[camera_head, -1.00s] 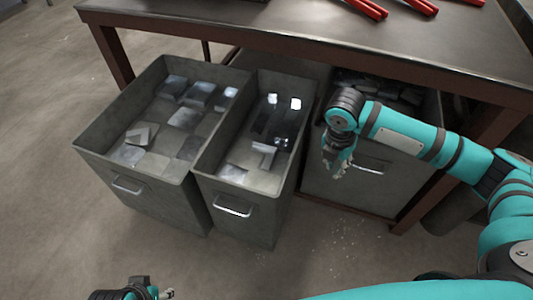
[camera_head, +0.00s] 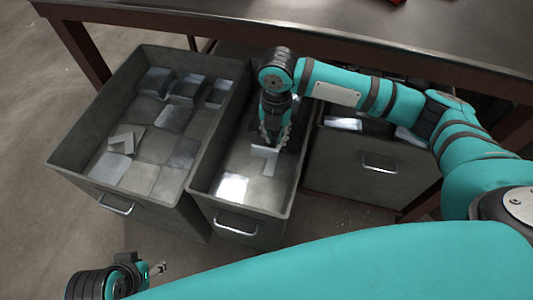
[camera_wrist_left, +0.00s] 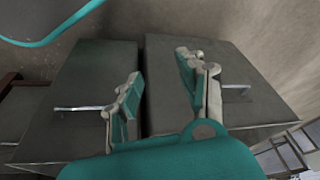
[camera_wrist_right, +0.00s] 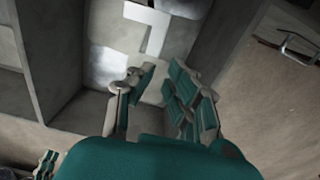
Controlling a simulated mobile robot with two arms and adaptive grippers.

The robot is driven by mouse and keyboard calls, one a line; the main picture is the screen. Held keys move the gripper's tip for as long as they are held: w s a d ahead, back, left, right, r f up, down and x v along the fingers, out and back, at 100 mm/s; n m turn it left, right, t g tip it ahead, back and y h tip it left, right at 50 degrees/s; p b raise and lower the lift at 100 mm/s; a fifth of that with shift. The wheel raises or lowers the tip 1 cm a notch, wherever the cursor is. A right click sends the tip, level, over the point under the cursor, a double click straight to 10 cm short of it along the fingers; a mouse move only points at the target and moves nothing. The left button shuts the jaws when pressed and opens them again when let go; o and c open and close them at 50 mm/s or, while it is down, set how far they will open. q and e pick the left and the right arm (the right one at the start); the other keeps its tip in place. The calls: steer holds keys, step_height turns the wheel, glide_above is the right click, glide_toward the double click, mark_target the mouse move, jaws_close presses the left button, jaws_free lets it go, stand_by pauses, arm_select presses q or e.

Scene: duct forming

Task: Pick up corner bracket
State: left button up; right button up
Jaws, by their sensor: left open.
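A pale L-shaped corner bracket (camera_head: 265,160) lies flat on the floor of the middle bin (camera_head: 242,206). The right wrist view shows this bracket (camera_wrist_right: 152,26) beyond the fingertips. My right gripper (camera_head: 275,138) points down into this bin, close to the bracket, and partly hides its far end. In the right wrist view its fingers (camera_wrist_right: 165,88) are apart with nothing between them. Another L-shaped piece (camera_head: 122,142) lies in the left bin (camera_head: 85,183). My left gripper (camera_head: 158,270) is low at the front left, outside the bins; its open, empty fingers (camera_wrist_left: 160,88) face the bin fronts.
The left bin holds several flat plates and blocks. A third bin (camera_head: 362,178) stands at the right, under the table (camera_head: 300,22), whose edge runs just behind my right arm. Bin walls stand close around my right gripper. The floor (camera_head: 40,215) at the left is clear.

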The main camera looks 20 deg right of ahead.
steer(key=b, duration=0.2)
glide_above(275, 163)
steer(key=f, duration=0.6)
steer(key=shift+s+a+f, duration=0.25)
steer(key=shift+a+f, duration=0.05)
steer(key=shift+f, duration=1.2)
steer(key=f+b, duration=0.1)
steer(key=f, duration=0.2)
steer(key=f+b, duration=0.1)
steer(key=shift+w+d+f+b, duration=0.2)
steer(key=shift+d+f+b, duration=0.15)
steer(key=shift+f, duration=0.2)
jaws_close()
arm_select(q)
steer(key=w+d+r+t+h, duration=0.1)
steer(key=w+d+r+t, duration=0.1)
steer(key=w, duration=0.5)
steer(key=w+d+r+t+h, duration=0.1)
steer(key=w+d+r+t, duration=0.2)
steer(key=w+t, duration=0.4)
steer(key=shift+r+m+h, duration=0.3)
steer(key=shift+r, duration=0.4)
